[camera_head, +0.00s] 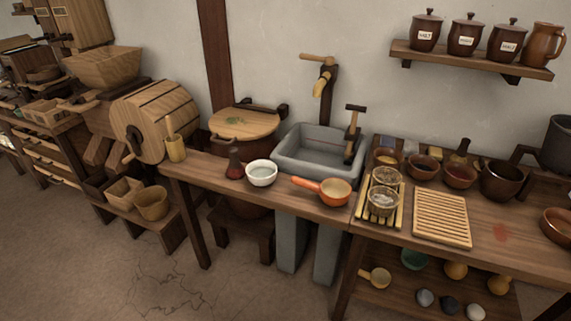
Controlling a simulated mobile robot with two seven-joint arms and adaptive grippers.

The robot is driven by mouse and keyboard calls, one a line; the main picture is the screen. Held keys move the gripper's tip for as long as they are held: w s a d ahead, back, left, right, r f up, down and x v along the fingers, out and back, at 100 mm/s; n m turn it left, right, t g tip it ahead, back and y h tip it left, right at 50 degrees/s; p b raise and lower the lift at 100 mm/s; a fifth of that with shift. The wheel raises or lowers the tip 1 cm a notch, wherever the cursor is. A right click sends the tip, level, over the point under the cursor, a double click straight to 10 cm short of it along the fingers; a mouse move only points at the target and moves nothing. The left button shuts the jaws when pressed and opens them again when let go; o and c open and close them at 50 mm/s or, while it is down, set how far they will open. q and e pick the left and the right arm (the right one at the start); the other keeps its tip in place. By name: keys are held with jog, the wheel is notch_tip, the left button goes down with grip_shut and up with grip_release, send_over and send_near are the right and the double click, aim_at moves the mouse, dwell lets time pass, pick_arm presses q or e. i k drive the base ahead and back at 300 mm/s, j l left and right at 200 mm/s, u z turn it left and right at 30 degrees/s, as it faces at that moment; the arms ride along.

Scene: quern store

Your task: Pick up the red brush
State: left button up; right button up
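A small dark red upright object (235,165) stands on the wooden counter, just left of a white bowl (262,173). It has a narrow top and a wider base. It may be the red brush, but it is too small to tell for sure. A brown object with a narrow top (461,149) stands among dark bowls on the right counter; its kind is also unclear. Neither of my grippers is in view.
An orange-red ladle (325,190) lies right of the white bowl. A grey stone sink (318,153) is behind. A light cup with a stick (175,148) stands at the counter's left end. A slatted board (442,218) lies right. The floor in front is clear.

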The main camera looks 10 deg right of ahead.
aim_at(236, 170)
jog(key=i+j+z, duration=0.65)
jog(key=i+j, duration=0.2)
